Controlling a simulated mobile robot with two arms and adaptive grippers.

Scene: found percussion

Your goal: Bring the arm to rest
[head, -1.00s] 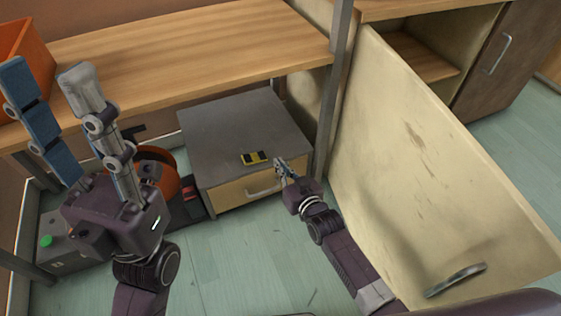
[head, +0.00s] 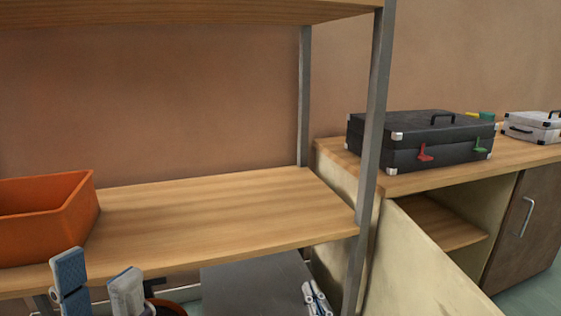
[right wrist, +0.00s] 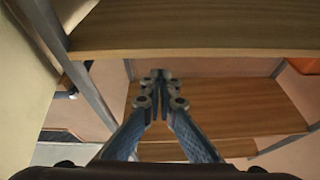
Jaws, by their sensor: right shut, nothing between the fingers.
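My left gripper (head: 98,275) shows at the bottom left of the head view, fingers up and spread apart, with nothing between them. It is in front of the shelf's lower board. My right gripper (head: 315,297) shows at the bottom of the head view, in front of the grey top of a low cabinet (head: 250,285). In the right wrist view its fingers (right wrist: 160,76) meet at the tips, shut and empty, with wooden boards beyond them. Most of both arms is below the head view's edge.
A wooden shelf (head: 220,210) with a metal post (head: 370,150) stands ahead. An orange bin (head: 70,220) sits on its left. A black case (head: 420,142) and a white case (head: 530,127) lie on the right counter (head: 400,182). An open pale door (head: 425,265) stands right of the post.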

